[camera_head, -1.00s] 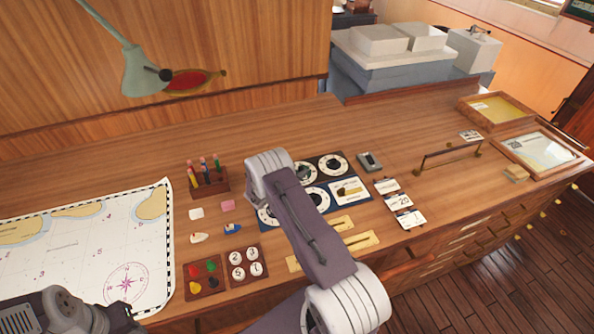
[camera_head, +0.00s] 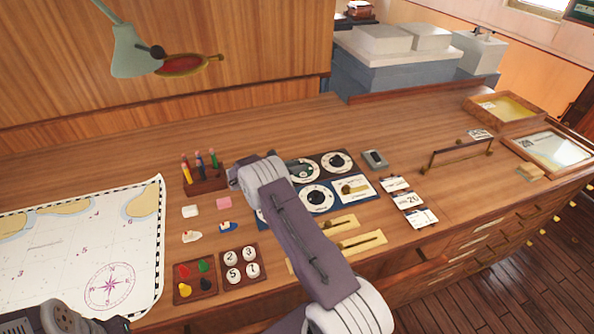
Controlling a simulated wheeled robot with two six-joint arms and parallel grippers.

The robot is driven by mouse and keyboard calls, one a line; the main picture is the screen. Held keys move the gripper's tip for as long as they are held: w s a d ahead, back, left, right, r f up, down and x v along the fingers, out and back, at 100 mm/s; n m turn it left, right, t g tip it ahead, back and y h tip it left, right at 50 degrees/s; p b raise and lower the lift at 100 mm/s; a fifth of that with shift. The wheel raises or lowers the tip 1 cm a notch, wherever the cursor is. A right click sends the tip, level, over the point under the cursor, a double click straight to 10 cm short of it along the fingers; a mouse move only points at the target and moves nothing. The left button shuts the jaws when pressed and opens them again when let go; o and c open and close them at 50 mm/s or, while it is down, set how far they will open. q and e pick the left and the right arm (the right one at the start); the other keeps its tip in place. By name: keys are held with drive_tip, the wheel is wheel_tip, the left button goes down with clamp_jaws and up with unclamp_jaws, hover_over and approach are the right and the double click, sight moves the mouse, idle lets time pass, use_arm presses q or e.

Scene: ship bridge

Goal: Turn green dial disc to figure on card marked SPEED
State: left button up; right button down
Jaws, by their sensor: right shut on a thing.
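The green dial disc (camera_head: 307,171) lies in the dark upper dial panel, partly hidden by my right wrist; its left side and pointer cannot be made out. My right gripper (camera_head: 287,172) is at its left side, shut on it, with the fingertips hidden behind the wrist. Three small white cards stand right of the panels: a far one (camera_head: 394,186), a middle one (camera_head: 408,200) reading 20, and a near one (camera_head: 421,217). Which is marked SPEED is too small to read. Only part of my left arm shows at the bottom left; its gripper is out of view.
A black-and-white dial (camera_head: 337,162) and a blue-panel dial (camera_head: 318,198) sit beside the green one. Brass slides (camera_head: 358,242), a number tray (camera_head: 240,265), a pen holder (camera_head: 205,180) and a chart (camera_head: 90,245) surround them. A rail (camera_head: 458,153) stands at right.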

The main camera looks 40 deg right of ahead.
drive_tip(key=c, duration=1.3)
unclamp_jaws()
drive_tip(key=shift+o, duration=0.2)
drive_tip(key=b+v, duration=0.2)
drive_tip(key=v, duration=0.6)
drive_tip(key=shift+a+r, duration=0.15)
drive_tip(key=shift+a, duration=0.1)
drive_tip(key=shift+a+r, duration=0.15)
drive_tip(key=shift+a, duration=0.05)
